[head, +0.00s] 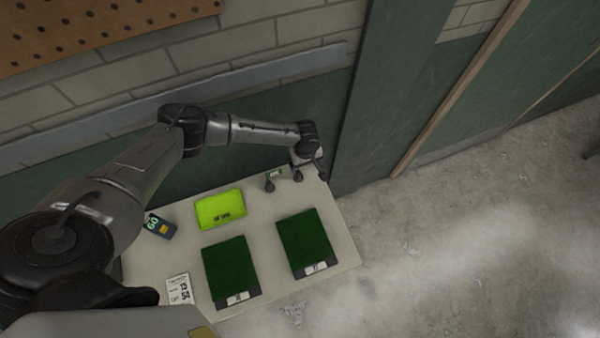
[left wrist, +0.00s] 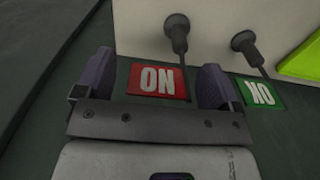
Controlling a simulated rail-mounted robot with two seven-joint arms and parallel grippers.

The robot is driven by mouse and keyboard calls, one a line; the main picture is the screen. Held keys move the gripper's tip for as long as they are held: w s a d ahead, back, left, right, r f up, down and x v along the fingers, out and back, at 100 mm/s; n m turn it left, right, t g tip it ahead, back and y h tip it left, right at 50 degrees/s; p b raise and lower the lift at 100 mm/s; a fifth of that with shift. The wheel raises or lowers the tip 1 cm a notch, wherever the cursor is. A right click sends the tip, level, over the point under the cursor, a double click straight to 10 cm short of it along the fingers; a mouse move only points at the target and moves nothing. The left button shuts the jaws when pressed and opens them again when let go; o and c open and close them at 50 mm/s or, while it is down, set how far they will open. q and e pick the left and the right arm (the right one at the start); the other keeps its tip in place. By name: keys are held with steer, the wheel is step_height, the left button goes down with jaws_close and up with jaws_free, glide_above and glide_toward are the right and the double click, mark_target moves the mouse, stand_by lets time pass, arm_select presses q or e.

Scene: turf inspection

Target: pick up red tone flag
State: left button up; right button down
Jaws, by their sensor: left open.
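The red flag (left wrist: 157,81) is a small red plate with white letters, seen in the left wrist view beside a dark round-footed post (left wrist: 177,35). My left gripper (left wrist: 155,84) is open, with one finger on each side of the red flag in that picture. I cannot tell whether the fingers touch it. In the head view my left gripper (head: 312,166) is at the table's far right corner, over the post (head: 297,174), and the red flag is hidden there. A green flag (left wrist: 261,94) with white letters stands beside a second post (left wrist: 245,44).
The pale table (head: 345,246) holds two dark green turf squares (head: 230,268) (head: 303,240), a lime green tray (head: 221,209), a dark handheld device (head: 159,227) and a white printed card (head: 179,289). A wall is close behind the table. Open floor lies to the right.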

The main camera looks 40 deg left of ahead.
arm_select(q)
steer(key=shift+f, duration=0.7)
steer(key=c, duration=1.2)
steer(key=shift+r, duration=0.1)
